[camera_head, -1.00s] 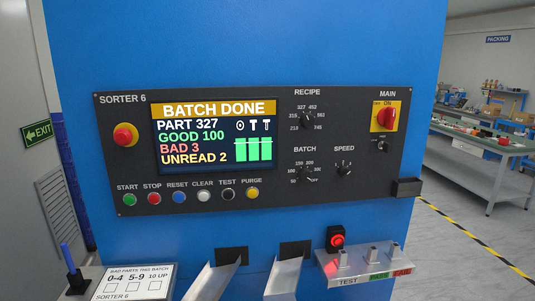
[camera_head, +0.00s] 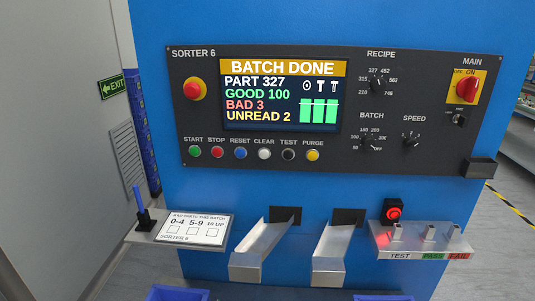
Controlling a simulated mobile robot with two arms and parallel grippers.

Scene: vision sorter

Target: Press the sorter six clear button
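The sorter 6 control panel (camera_head: 365,135) is a dark plate on a blue cabinet. Its clear button (camera_head: 264,154) is a round white-grey button under the label CLEAR, between the blue reset button (camera_head: 240,153) and the black test button (camera_head: 288,155). The screen (camera_head: 283,96) reads BATCH DONE, part 327, good 100, bad 3, unread 2. Neither of my grippers is in view.
A red emergency knob (camera_head: 194,89) sits left of the screen. Below the panel, two metal chutes (camera_head: 262,245) stick out, with a test shelf (camera_head: 425,245) at right and a batch card (camera_head: 193,228) on a shelf at left. Blue bins (camera_head: 178,293) show at the bottom edge.

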